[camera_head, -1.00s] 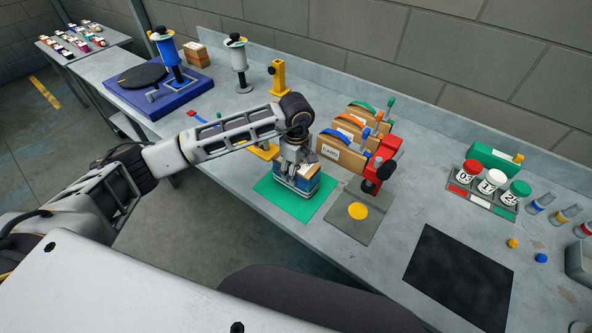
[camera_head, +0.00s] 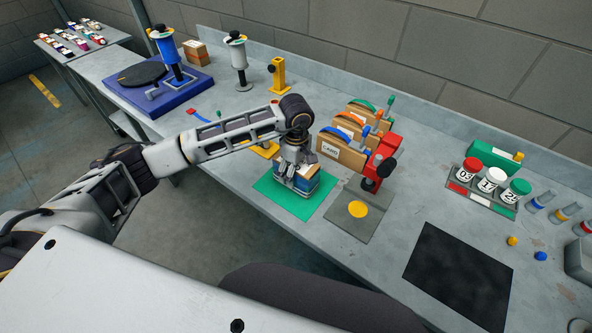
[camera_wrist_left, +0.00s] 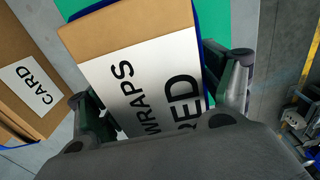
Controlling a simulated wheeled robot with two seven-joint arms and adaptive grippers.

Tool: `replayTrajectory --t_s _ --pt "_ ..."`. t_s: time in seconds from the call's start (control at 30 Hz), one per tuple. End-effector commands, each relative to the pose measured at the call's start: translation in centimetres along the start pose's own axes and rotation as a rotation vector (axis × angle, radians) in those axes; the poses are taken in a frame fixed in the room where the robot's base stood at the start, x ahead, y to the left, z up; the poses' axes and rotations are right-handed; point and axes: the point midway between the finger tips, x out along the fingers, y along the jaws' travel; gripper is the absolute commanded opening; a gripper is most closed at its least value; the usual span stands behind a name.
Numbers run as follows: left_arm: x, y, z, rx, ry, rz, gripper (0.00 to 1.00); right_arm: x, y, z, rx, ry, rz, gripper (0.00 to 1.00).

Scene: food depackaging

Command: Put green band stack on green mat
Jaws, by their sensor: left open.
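The green mat (camera_head: 268,186) lies flat on the bench; it also shows in the wrist view (camera_wrist_left: 234,22). A brown box-like stack with a white label (camera_wrist_left: 135,75) reading "WRAPS" and partly hidden letters, with blue along its edges, is on the mat; it also shows in the head view (camera_head: 311,172). My left gripper (camera_head: 297,186) is open, pointing down, with its fingers (camera_wrist_left: 165,100) on either side of this stack. The stack with a green band (camera_head: 363,104) stands at the back of a row of brown card stacks, mostly hidden. My right gripper is out of view.
Card stacks with a blue band (camera_head: 340,152) and orange band (camera_head: 352,120) stand close to the right of my gripper, beside a red clamp (camera_head: 383,158). A grey plate with a yellow disc (camera_head: 357,209) and a black mat (camera_head: 458,275) lie farther right.

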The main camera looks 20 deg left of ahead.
Motion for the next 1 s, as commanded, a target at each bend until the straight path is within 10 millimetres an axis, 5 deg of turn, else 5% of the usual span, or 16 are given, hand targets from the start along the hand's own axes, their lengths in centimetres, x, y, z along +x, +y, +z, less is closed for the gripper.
replayTrajectory --t_s 0.37,1.0 --pt "-0.3 0.0 0.0 0.000 0.000 0.000 0.80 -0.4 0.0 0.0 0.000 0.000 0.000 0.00" --pt "-7.8 0.1 0.0 0.000 0.001 0.004 0.80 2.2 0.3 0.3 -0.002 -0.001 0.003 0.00"
